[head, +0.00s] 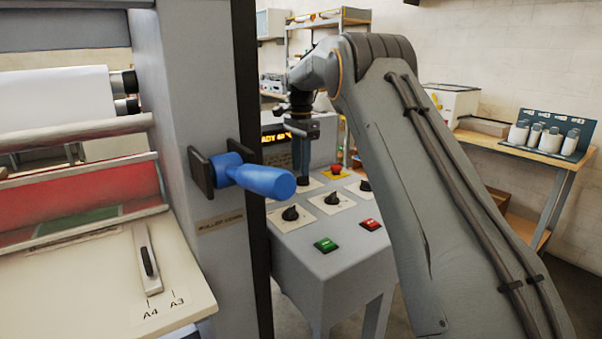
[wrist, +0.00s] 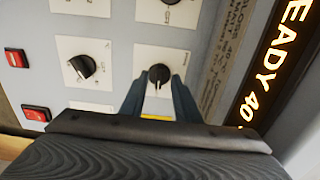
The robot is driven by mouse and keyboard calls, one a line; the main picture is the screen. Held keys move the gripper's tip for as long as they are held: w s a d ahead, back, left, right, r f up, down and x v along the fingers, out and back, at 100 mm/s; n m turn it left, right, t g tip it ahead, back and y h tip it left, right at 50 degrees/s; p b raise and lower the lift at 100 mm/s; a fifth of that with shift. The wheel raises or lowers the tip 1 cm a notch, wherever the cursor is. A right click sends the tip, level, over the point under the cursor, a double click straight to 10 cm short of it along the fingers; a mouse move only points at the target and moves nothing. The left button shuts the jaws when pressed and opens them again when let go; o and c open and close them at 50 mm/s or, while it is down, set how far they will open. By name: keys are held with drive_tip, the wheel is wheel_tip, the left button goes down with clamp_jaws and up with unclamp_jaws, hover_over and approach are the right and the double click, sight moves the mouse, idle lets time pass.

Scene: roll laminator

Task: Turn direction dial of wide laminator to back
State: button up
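The laminator's control panel (head: 345,240) carries several black dials on white square plates. The plate's lettering is too small or hidden to read, so I cannot tell which dial is the direction dial.
A blue handle (head: 262,180) sticks out from the grey laminator post (head: 195,100), left of the panel. Green (head: 326,245) and red (head: 370,225) buttons sit at the panel's front. A red mushroom button (head: 336,169) is close right of my gripper. A lit display (wrist: 268,70) reads "EADY 40".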

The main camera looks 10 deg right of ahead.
wheel_tip(320, 180, up, 5)
drive_tip(key=shift+r+b, duration=0.1)
drive_tip(key=shift+b, duration=0.4)
